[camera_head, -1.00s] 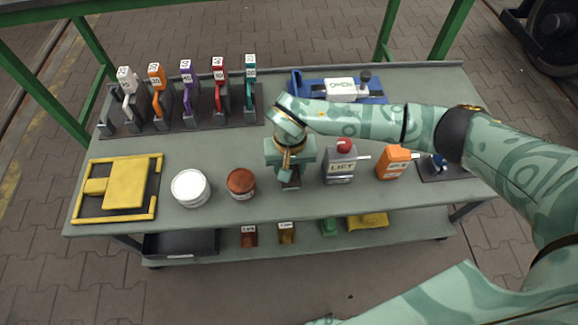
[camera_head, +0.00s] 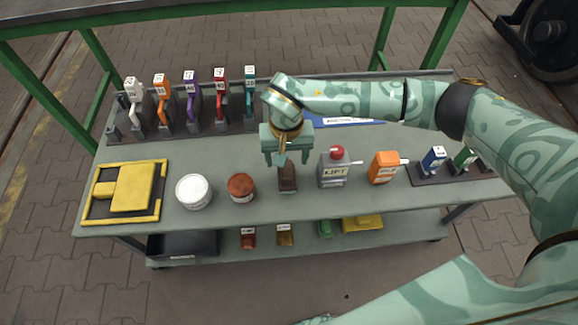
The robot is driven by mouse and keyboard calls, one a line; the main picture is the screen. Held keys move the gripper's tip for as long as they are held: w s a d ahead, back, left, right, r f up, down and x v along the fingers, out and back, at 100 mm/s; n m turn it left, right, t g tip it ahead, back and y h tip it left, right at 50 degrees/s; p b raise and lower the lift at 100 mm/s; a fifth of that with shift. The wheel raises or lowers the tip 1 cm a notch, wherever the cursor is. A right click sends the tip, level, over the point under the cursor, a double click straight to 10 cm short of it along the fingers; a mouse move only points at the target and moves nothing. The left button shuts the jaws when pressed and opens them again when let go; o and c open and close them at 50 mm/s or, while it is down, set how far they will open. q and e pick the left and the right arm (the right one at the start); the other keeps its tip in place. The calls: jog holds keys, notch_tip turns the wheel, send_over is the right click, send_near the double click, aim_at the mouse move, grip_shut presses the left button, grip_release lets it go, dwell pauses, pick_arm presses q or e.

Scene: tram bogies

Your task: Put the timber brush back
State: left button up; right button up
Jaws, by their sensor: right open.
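My right gripper (camera_head: 287,157) hangs fingers-down over the middle of the workbench, its two fingers apart. Directly below it a dark brown block-like thing (camera_head: 287,178) stands upright on the bench near the front edge. It may be the timber brush, but its top is partly behind the gripper and I read no label on it. The fingertips are around or just above its top; I cannot tell whether they touch it. My left gripper is not in view.
On the bench (camera_head: 235,155) stand a white tub (camera_head: 193,191), a brown-red tin (camera_head: 241,187), a grey LIFT can (camera_head: 333,169) and an orange bottle (camera_head: 383,167). A rack of coloured handles (camera_head: 192,102) is back left, a yellow fixture (camera_head: 130,188) front left. The lower shelf holds several things.

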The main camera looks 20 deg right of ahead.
aim_at(287, 169)
notch_tip(287, 169, up, 5)
jog(key=shift+f+p, duration=0.2)
jog(key=shift+p, duration=0.45)
